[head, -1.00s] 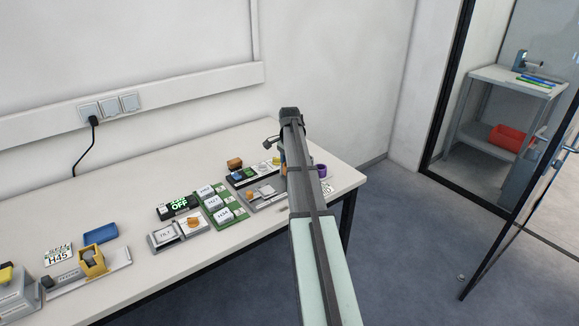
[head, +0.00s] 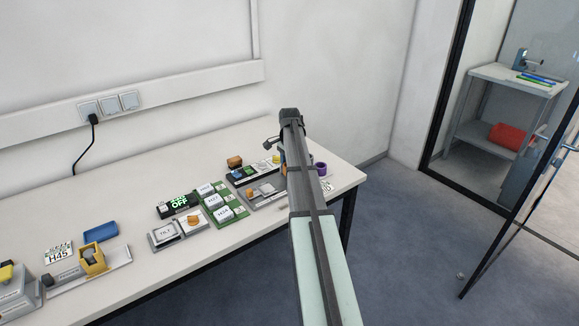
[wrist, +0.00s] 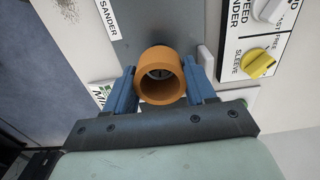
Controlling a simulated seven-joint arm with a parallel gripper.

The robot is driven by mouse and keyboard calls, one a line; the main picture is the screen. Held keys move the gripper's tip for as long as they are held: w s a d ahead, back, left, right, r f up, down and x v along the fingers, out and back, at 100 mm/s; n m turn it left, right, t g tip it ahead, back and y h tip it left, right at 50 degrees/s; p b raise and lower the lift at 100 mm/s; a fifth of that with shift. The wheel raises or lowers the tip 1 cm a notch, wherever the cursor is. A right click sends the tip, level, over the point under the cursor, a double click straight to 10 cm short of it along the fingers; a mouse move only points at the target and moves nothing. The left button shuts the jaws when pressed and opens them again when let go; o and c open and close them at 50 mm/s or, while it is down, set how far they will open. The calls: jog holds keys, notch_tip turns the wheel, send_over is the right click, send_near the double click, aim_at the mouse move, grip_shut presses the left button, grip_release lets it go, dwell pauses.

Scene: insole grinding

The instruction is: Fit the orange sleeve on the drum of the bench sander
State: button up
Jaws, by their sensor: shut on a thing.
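In the wrist view, my gripper (wrist: 166,72) has its blue fingers on either side of the orange sleeve (wrist: 160,98) and is shut on it. The sleeve is a short, thick-walled ring with its open end facing the wrist camera. A dark, round form with a small light centre shows inside the bore; I cannot tell whether it is the drum or how far the sleeve sits over it. The sander's grey plate (wrist: 180,20) lies behind the sleeve. In the head view, my arm hides the sleeve and most of the sander.
A yellow knob (wrist: 258,64) stands right of the sleeve, by the words SLEEVE and FREE. In the head view, a purple ring (head: 320,169) stands just right of my arm near the table's edge. Other devices and a blue tray (head: 100,232) lie along the table (head: 150,185) to the left.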

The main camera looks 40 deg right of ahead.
jog(key=shift+f, duration=1.6)
dwell(1.2)
jog(key=o, duration=1.1)
jog(key=shift+o, duration=0.2)
jog(key=shift+o, duration=0.9)
jog(key=shift+w, duration=0.1)
jog(key=shift+c, duration=0.4)
jog(key=shift+w+r, duration=0.1)
jog(key=shift+r, duration=0.05)
